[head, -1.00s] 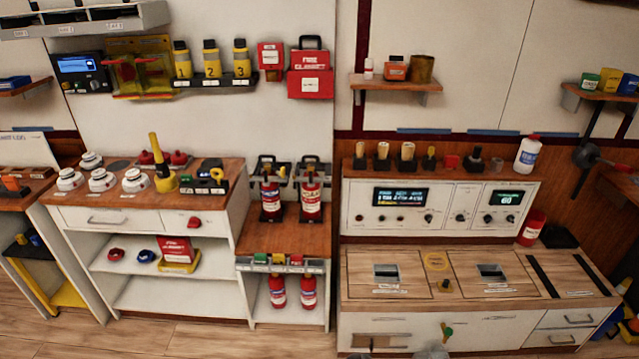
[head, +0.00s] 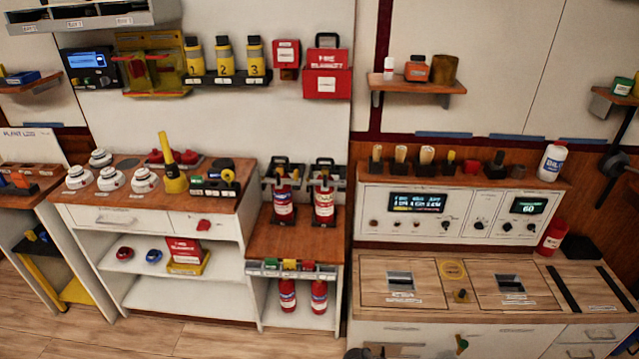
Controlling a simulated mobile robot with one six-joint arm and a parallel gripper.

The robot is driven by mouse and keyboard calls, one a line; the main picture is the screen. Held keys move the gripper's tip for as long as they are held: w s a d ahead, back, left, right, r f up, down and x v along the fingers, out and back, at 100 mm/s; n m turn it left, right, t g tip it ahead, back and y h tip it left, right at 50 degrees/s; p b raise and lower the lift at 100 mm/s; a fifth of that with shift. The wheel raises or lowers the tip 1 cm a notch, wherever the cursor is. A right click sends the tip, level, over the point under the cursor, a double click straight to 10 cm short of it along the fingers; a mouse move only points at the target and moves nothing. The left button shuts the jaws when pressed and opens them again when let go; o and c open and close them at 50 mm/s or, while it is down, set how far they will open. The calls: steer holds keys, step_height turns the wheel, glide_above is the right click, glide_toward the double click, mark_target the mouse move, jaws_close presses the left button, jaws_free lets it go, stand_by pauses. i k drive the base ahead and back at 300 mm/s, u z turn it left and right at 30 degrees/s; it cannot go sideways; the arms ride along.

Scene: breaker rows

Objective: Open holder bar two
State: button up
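Two red extinguishers with white labels stand upright side by side on the low wooden counter, a left one (head: 284,206) and a right one (head: 324,204). A dark holder frame with a grey part rises behind each, a left holder (head: 287,166) and a right holder (head: 327,170). The bars are too small to tell whether they are open or shut, and I cannot read which is numbered two. My gripper is not visible in the head view.
A strip of coloured tags (head: 291,269) runs along the low counter's front edge. Two more extinguishers stand on the shelf below. The white cabinet (head: 150,230) stands left, the control console (head: 455,214) right. Bare wooden floor (head: 190,338) lies in front.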

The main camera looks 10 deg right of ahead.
mark_target(325, 184)
steer(key=i, duration=0.7)
steer(key=u, duration=0.4)
steer(key=k, duration=1.35)
steer(key=u, duration=0.75)
steer(key=i, duration=1)
steer(key=u, duration=0.2)
